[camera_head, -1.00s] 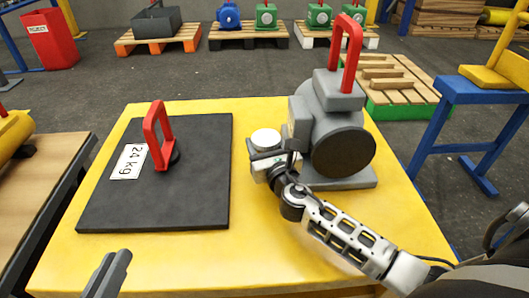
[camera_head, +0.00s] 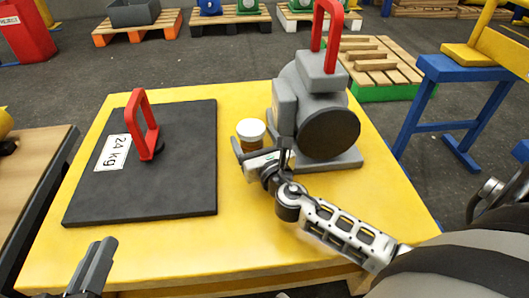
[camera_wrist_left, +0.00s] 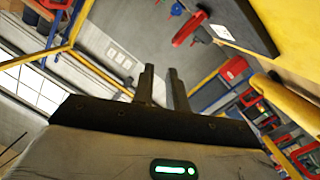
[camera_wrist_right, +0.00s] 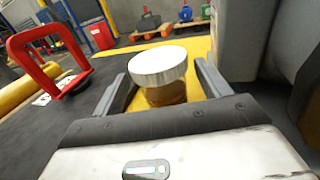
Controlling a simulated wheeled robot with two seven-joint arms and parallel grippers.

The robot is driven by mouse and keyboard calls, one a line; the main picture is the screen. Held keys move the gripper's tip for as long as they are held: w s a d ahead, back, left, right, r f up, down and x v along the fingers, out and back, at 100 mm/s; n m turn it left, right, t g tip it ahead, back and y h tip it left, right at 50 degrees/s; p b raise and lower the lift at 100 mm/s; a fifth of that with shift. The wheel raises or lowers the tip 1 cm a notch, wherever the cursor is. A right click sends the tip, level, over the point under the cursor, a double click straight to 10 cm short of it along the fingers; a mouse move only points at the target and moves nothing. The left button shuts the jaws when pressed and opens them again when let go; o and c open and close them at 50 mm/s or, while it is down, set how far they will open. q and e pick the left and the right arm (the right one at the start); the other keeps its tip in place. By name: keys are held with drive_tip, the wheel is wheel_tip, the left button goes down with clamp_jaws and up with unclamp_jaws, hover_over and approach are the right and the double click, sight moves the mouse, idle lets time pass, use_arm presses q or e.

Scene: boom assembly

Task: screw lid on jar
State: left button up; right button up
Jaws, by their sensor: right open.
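A small jar with an amber body and a white lid (camera_head: 250,131) on top stands upright on the yellow table, left of the grey machine-like block. The right wrist view shows the lid (camera_wrist_right: 158,66) above the amber jar body (camera_wrist_right: 166,94); I cannot tell how tightly it sits. My right gripper (camera_head: 262,152) is open in front of the jar, with one finger toward each side of it in the right wrist view (camera_wrist_right: 163,82). My left gripper (camera_head: 98,262) is low at the table's front left, empty, with a narrow gap between its fingers (camera_wrist_left: 162,88).
A black slab (camera_head: 180,185) with a red handle and a 24 kg label covers the table's left part. The grey block (camera_head: 292,108) with a red handle stands close right of the jar. The yellow table (camera_head: 235,240) is clear in front.

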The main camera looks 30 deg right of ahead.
use_arm(q)
drive_tip(key=shift+f+y+p, duration=0.3)
drive_tip(key=shift+f, duration=0.2)
use_arm(e)
drive_tip(key=s, duration=0.2)
drive_tip(key=s+a, duration=0.1)
drive_tip(key=s, duration=0.5)
drive_tip(key=shift+s+a, duration=0.1)
drive_tip(key=shift+a, duration=0.15)
drive_tip(key=shift+o, duration=1.2)
drive_tip(key=shift+r+p, duration=0.35)
drive_tip(key=shift+p, duration=0.05)
use_arm(q)
drive_tip(key=a+f+g+y+p, duration=0.1)
drive_tip(key=p, duration=0.3)
drive_tip(key=s+a+f+m+g+y+p, duration=0.1)
drive_tip(key=g+p, duration=0.1)
drive_tip(key=p, duration=0.2)
drive_tip(key=a+f+g+y+p, duration=0.2)
drive_tip(key=p, duration=0.2)
drive_tip(key=shift+s+m+p, duration=0.2)
drive_tip(key=shift+m+p, duration=0.1)
drive_tip(key=shift+p, duration=0.1)
use_arm(e)
drive_tip(key=a+r+m+g+h, duration=0.2)
drive_tip(key=a+r+m+g, duration=0.1)
drive_tip(key=r+g, duration=0.2)
drive_tip(key=shift+s+a+r+g, duration=0.3)
drive_tip(key=shift+s+r, duration=0.15)
drive_tip(key=shift+r, duration=0.15)
